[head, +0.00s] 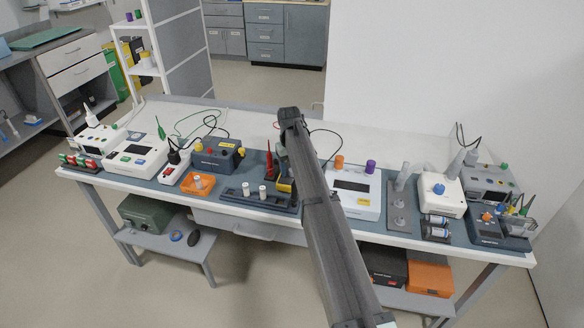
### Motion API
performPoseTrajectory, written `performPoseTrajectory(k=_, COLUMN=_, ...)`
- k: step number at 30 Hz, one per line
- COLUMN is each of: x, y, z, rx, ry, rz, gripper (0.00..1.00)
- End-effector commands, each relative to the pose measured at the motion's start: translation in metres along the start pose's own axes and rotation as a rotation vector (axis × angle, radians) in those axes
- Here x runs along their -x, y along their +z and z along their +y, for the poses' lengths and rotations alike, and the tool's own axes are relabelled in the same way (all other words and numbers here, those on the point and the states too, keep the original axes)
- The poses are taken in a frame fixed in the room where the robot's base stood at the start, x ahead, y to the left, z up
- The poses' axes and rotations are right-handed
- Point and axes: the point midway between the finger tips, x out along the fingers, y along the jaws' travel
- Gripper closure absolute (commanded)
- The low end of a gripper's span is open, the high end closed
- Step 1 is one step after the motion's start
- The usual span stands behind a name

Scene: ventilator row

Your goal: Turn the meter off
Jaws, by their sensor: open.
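A small dark-and-yellow device (284,187), which looks like a handheld meter, sits on the bench mat just left of my arm. My arm covers its right side, and its dial or switch is too small to read. Red probe-like pieces (269,166) stand beside it on the left. My gripper (282,151) hangs down from the arm's far end, above and behind this device. It is open, mostly hidden behind the arm, and I see nothing held. I cannot tell whether it touches anything.
To the left are a grey box with coloured knobs (218,156), an orange tray (197,184) and a white instrument (136,149). To the right are a white unit with a dark display (352,190) and a grey plate (400,211). The white rear bench strip (230,118) is mostly clear.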

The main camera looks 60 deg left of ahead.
Motion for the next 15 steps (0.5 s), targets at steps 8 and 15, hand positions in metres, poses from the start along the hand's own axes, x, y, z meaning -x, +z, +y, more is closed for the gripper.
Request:
performPoseTrajectory(k=8, x=0.032, y=-0.001, z=0.000, rx=0.000, ry=0.000, rz=0.003, gripper=0.42)
performPoseTrajectory(k=15, x=0.080, y=-0.001, z=0.000, rx=0.000, ry=0.000, rz=0.002, gripper=0.42)
